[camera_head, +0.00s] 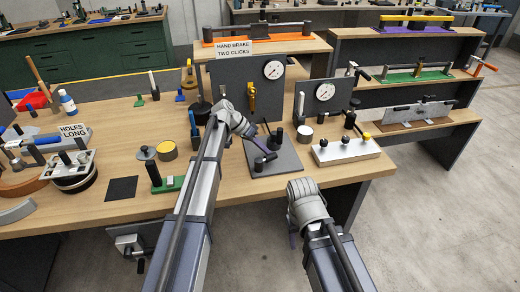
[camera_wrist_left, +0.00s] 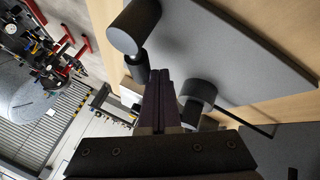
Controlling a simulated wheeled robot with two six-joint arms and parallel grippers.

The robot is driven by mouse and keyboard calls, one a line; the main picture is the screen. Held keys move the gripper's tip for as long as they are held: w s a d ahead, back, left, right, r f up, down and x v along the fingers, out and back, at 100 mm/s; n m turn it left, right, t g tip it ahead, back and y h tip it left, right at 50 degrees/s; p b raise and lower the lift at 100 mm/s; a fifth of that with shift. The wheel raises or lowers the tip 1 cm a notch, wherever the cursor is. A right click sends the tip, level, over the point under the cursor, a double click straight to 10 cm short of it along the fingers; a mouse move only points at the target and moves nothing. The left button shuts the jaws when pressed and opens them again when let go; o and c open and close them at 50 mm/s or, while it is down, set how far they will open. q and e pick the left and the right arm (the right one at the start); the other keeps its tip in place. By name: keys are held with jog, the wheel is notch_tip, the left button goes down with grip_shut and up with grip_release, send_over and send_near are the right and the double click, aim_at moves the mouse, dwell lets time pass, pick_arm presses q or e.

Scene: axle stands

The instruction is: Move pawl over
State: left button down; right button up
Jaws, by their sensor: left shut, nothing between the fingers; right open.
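No part is marked as the pawl, and I cannot tell for certain which one it is. A grey fixture plate (camera_head: 290,162) lies on the bench below an upright panel (camera_head: 225,80) with a dial and a yellow lever (camera_head: 251,97). Black knobs stand on this plate. My left gripper (camera_head: 268,157) is shut and empty just above the plate, beside the knobs. In the left wrist view its fingers (camera_wrist_left: 160,85) lie between two black cylindrical knobs, one upper left (camera_wrist_left: 134,28) and one right (camera_wrist_left: 198,95). My right gripper (camera_head: 293,238) is open, off the bench's front edge, its fingers mostly hidden.
A second dial panel (camera_head: 318,97) and a white block with knobs (camera_head: 345,150) stand to the right. A green stand (camera_head: 168,184), a dark square mat (camera_head: 121,188) and a round black-based fixture (camera_head: 72,180) are left. Bare floor lies right of the bench.

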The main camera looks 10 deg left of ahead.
pick_arm(q)
jog(key=shift+s+d, duration=0.15)
jog(key=shift+d, duration=0.25)
jog(key=shift+s+d, duration=0.15)
jog(key=shift+d, duration=0.1)
dwell(0.7)
